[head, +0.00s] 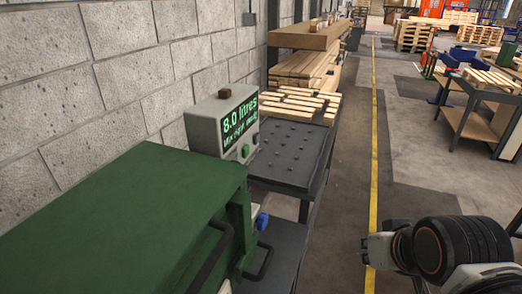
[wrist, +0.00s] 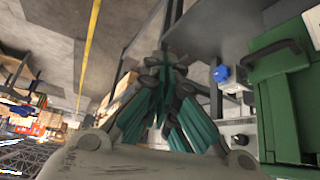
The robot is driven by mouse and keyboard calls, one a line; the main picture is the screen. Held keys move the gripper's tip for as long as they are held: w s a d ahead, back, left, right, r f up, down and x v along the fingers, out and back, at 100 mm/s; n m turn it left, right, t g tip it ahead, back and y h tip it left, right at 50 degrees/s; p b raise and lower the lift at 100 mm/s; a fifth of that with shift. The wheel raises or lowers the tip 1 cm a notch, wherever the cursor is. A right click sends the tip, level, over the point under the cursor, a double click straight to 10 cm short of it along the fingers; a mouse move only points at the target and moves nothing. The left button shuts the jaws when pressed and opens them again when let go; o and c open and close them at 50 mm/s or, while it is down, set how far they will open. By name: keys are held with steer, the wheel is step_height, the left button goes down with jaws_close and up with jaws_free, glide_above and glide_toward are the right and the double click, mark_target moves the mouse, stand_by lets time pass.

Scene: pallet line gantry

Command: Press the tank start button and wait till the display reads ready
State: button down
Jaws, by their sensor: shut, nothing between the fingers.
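A grey control box (head: 212,128) stands beyond the green tank (head: 120,215). Its display (head: 240,118) reads "8.0 litres" in green on the top line. The second line starts with "Mix", but the rest is too small to read surely. A green button (head: 245,150) is low on the box's face. My gripper (head: 368,248) is at the lower right of the head view, well apart from the box and tank. In the wrist view, my gripper's (wrist: 163,68) fingers are closed together and empty. The tank (wrist: 283,95) shows at the right there.
Open floor with a yellow line (head: 374,150) runs along the right.

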mark_target(246, 151)
steer(key=w+a+r+n+y+p, duration=0.2)
steer(key=w+a+p, duration=0.15)
steer(key=w, duration=0.45)
steer(key=w+a+r+n+y+p, duration=0.2)
steer(key=w+a, duration=0.2)
steer(key=w, duration=0.4)
steer(key=w+a+f+n+y+p, duration=0.1)
steer(key=w+a+n+p, duration=0.1)
steer(key=w, duration=0.4)
steer(key=w+a+f+n+t+y+p, duration=0.1)
steer(key=w+a+f+n+p, duration=0.1)
steer(key=w+a, duration=0.2)
steer(key=shift+w+a+f+y, duration=0.2)
steer(key=shift+w+a+y, duration=0.2)
steer(key=shift+w, duration=0.65)
steer(key=shift+a, duration=0.1)
steer(key=w+a, duration=0.3)
steer(key=a, duration=0.5)
steer(key=shift+a, duration=0.15)
steer(key=shift+w+a, duration=0.15)
steer(key=shift+a, duration=0.1)
